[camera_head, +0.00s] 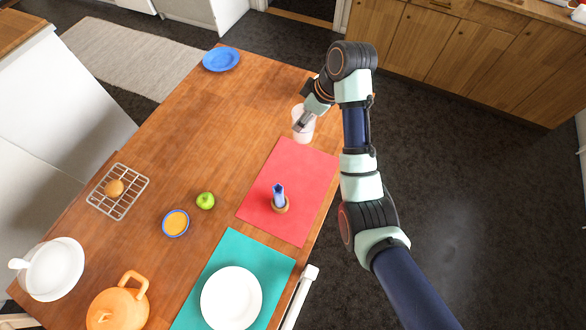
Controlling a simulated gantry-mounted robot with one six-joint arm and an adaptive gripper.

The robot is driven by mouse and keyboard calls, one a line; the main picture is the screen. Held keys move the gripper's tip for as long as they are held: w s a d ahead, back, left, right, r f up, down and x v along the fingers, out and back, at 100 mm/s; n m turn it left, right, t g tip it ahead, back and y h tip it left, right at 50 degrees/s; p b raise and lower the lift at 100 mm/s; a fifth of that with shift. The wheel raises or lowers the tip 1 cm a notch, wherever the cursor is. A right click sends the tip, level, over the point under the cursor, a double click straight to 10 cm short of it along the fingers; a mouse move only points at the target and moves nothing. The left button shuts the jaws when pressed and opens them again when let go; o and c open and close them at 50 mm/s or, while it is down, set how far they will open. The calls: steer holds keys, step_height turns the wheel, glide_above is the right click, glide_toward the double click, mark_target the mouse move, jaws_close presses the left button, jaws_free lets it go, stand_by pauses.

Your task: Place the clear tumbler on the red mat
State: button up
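A whitish, see-through cup, which looks like the clear tumbler (304,135), is upright at the far edge of the red mat (270,173). Its lower end overlaps that edge in the picture; I cannot tell whether it stands on the table or is held above it. My gripper (302,123) reaches down from the upper right, with its tip at the tumbler's upper part. The fingers are small and partly overlap the tumbler, so their opening and any grip are unclear.
A small brown pot with a blue item (279,199) stands on the red mat. A teal mat (243,251) with a white plate (231,297) lies nearer. A green apple (205,200) and an orange-filled bowl (175,223) sit left. The table (190,130) is clear toward the blue plate (221,59).

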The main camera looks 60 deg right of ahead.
step_height(320, 180, down, 20)
steer(key=b, duration=0.5)
steer(key=shift+w+d, duration=0.1)
steer(key=shift+d, duration=0.05)
steer(key=shift+f, duration=0.1)
steer(key=o, duration=1.4)
steer(key=shift+o, duration=0.2)
steer(key=p+v, duration=0.3)
steer(key=v, duration=0.9)
steer(key=shift+w, duration=0.1)
